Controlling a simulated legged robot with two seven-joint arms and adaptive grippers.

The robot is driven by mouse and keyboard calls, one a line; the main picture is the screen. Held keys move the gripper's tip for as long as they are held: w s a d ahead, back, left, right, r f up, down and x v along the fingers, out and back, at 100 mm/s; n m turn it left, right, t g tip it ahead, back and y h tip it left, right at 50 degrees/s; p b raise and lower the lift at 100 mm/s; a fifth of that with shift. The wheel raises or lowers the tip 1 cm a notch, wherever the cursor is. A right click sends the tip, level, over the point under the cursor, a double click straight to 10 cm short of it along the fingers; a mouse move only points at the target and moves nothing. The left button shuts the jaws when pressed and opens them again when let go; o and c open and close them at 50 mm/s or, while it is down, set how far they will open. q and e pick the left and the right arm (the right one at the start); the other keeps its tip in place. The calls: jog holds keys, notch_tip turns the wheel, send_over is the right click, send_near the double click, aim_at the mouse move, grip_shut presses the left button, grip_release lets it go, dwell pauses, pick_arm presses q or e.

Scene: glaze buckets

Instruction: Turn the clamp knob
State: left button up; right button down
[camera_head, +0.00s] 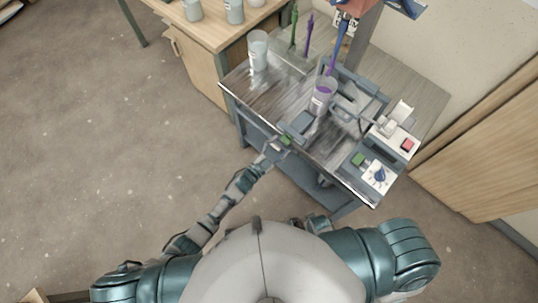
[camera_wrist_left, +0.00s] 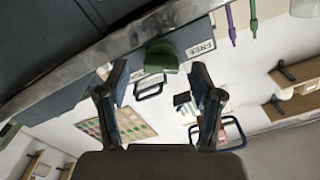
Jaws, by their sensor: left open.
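A green knob (camera_head: 286,140), which looks like the clamp knob, sits at the near edge of the metal-topped bench (camera_head: 262,92). In the left wrist view the green knob (camera_wrist_left: 161,57) shows beyond and between the two dark fingers. My left gripper (camera_head: 275,147) is open at the bench's near edge, with its fingers (camera_wrist_left: 159,85) one on each side of the knob's line. I cannot tell whether a finger touches the knob. My right gripper does not show clearly.
A white container (camera_head: 258,50) stands at the bench's far left. A control box with a blue dial (camera_head: 379,175) and a box with a red switch (camera_head: 407,145) are at the right. A wooden cabinet (camera_head: 205,68) stands beyond; the floor at left is clear.

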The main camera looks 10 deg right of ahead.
pick_arm(q)
jog(key=v, duration=1)
jog(key=shift+w+f, duration=0.1)
jog(key=shift+f, duration=0.05)
